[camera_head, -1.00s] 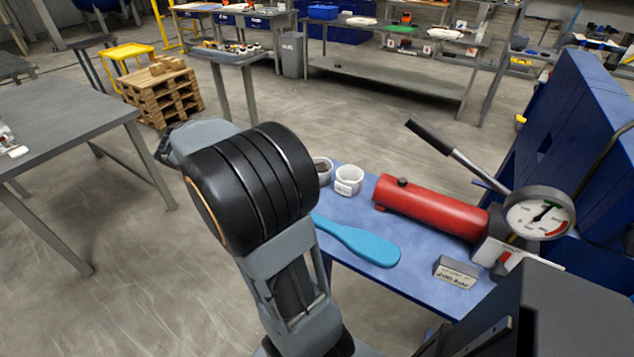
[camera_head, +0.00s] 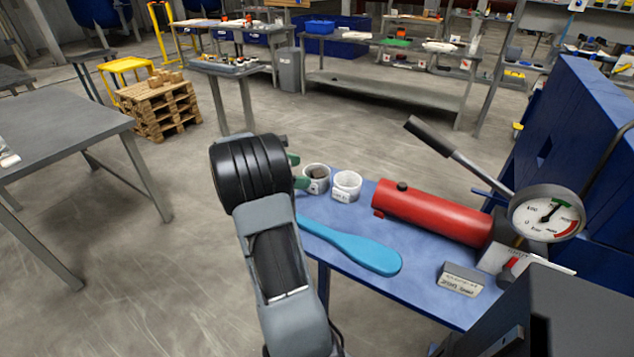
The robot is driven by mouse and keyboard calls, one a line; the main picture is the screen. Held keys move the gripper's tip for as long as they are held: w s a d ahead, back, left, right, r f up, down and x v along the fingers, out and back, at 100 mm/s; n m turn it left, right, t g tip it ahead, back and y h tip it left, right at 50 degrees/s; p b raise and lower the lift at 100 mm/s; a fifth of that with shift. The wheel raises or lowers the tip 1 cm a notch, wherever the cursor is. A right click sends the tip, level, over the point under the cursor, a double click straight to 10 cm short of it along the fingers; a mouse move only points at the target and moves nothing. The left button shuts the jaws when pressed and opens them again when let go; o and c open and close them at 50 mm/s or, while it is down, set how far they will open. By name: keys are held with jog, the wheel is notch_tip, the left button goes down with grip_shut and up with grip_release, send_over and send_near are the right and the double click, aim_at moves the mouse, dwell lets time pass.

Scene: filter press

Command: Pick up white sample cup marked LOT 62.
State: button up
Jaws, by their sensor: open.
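Two white sample cups stand upright side by side at the far left end of the blue bench (camera_head: 424,268). The left cup (camera_head: 323,184) has dark contents. The right cup (camera_head: 347,186) has a pale label on its front. The lettering on both labels is too small to read, so I cannot tell which one is LOT 62. My gripper (camera_head: 298,171) is mostly hidden behind my black wrist.
A blue scoop-like tool (camera_head: 362,248) lies in front of the cups. A red cylinder (camera_head: 435,214) with a raised black lever (camera_head: 429,136) and a gauge (camera_head: 546,214) stands to the right. A small grey labelled block (camera_head: 460,280) sits near the front edge.

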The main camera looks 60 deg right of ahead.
aim_at(320, 172)
jog(key=shift+x, duration=2.7)
jog(key=shift+w+d+r, duration=0.1)
jog(key=c, duration=0.7)
jog(key=shift+r, duration=0.1)
jog(key=shift+c, duration=0.2)
